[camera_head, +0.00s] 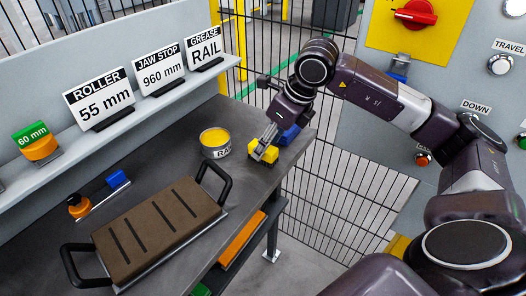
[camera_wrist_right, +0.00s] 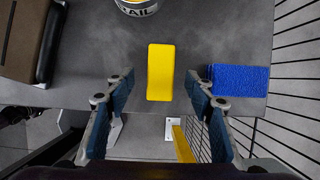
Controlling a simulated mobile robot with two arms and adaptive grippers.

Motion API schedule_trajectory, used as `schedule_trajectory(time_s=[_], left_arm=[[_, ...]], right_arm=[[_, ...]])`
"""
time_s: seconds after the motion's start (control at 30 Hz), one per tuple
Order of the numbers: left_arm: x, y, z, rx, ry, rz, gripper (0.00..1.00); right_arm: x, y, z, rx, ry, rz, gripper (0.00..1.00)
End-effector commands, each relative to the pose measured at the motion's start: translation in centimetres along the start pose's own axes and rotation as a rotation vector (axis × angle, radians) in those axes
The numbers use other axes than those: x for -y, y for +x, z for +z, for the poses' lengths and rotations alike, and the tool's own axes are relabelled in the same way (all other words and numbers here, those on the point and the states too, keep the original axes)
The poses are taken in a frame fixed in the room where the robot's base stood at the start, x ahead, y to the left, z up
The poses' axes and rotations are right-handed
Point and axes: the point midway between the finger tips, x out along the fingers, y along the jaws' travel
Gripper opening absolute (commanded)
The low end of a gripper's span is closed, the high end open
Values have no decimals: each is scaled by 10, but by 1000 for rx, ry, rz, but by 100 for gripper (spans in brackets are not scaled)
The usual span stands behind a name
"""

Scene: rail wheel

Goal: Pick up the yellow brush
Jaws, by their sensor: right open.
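The yellow brush (camera_head: 258,155) lies on the grey bench top near its far right corner. In the right wrist view it is a plain yellow block (camera_wrist_right: 160,66), lengthwise in the middle of the picture. My right gripper (camera_head: 266,143) is above the brush, with its open fingers (camera_wrist_right: 160,88) pointing at it, one to each side in that view. Nothing is held. The fingers partly hide the brush in the head view, and its underside cannot be seen. My left gripper is not in view.
A blue block (camera_wrist_right: 238,79) lies close to the right finger. A can of yellow grease (camera_head: 215,139) stands left of the brush. A brown slotted tray with black handles (camera_head: 160,225) covers the bench front. A mesh fence (camera_head: 345,185) stands beyond the bench edge.

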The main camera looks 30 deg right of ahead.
Motion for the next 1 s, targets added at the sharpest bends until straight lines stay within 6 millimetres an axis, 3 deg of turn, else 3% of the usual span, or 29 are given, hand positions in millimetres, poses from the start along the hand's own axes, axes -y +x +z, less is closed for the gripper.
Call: schedule_trajectory(time_s=[0.2, 0.5, 0.9, 1.0], left_arm=[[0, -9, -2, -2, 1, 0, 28], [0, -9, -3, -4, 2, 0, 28], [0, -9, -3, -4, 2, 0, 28], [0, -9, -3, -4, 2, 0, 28]], right_arm=[[0, 30, 1, -2, 2, 1, 49], [0, 35, 1, 0, 1, 0, 49], [0, 35, 1, 0, 1, 0, 5], [0, 34, 2, 1, 1, 0, 4]])
